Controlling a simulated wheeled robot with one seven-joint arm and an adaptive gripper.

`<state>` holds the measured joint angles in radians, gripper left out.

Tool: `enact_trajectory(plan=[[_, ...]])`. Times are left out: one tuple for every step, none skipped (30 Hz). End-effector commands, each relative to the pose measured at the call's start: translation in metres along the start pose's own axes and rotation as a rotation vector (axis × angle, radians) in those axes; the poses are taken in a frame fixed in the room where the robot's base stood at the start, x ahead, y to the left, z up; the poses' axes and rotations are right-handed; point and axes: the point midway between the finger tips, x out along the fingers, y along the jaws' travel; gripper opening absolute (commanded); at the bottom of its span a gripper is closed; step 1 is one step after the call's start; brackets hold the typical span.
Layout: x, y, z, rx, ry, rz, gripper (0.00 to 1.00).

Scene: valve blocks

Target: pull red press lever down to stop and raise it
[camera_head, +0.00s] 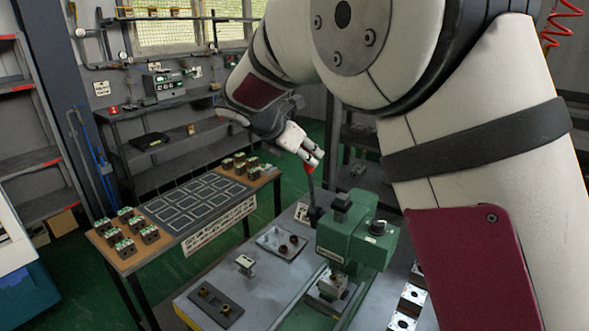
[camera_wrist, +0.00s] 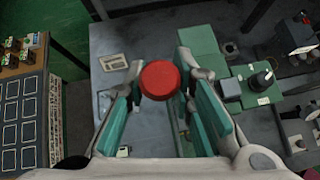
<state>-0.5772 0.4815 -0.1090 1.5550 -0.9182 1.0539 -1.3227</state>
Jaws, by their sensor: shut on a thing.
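The green press (camera_head: 345,238) stands on the grey bench in the head view, and part of its body (camera_wrist: 200,48) shows in the wrist view. Its dark lever (camera_head: 311,188) rises nearly upright at the press's left side and ends in a red knob (camera_head: 309,168). My gripper (camera_head: 311,156) is at the top of the lever, with its fingers shut on the red knob. In the wrist view the round red knob (camera_wrist: 160,80) sits between the tips of my gripper (camera_wrist: 158,88). The knob hides the lever's shaft there.
A plate with dark round parts (camera_head: 282,243) and a dark tray (camera_head: 215,305) lie left of the press. A side table (camera_head: 170,222) holds several valve blocks and a marked mat. Pale blocks (camera_head: 408,302) stand right of the press. Shelves line the back.

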Motion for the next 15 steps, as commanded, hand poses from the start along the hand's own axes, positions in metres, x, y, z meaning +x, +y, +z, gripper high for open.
enact_trajectory(plan=[[0.008,0.004,0.009,0.007,0.031,-0.001,0.0],[0.011,0.005,0.012,0.003,0.051,-0.005,0.0],[0.014,0.006,0.015,0.0,0.075,-0.009,0.0],[0.016,0.007,0.018,-0.003,0.092,-0.012,0.0],[0.018,0.007,0.02,-0.006,0.109,-0.015,0.0],[0.021,0.008,0.023,-0.008,0.129,-0.017,0.0],[0.023,0.009,0.025,-0.012,0.142,-0.019,0.0],[0.024,0.009,0.026,-0.013,0.155,-0.022,0.0],[0.026,0.009,0.028,-0.016,0.169,-0.024,0.0],[0.028,0.01,0.029,-0.018,0.18,-0.026,0.0],[0.029,0.01,0.031,-0.019,0.188,-0.027,0.0],[0.03,0.01,0.032,-0.022,0.199,-0.03,0.0],[0.031,0.011,0.032,-0.023,0.207,-0.031,0.0],[0.032,0.011,0.033,-0.024,0.212,-0.031,0.0],[0.033,0.011,0.034,-0.026,0.218,-0.032,0.0]])
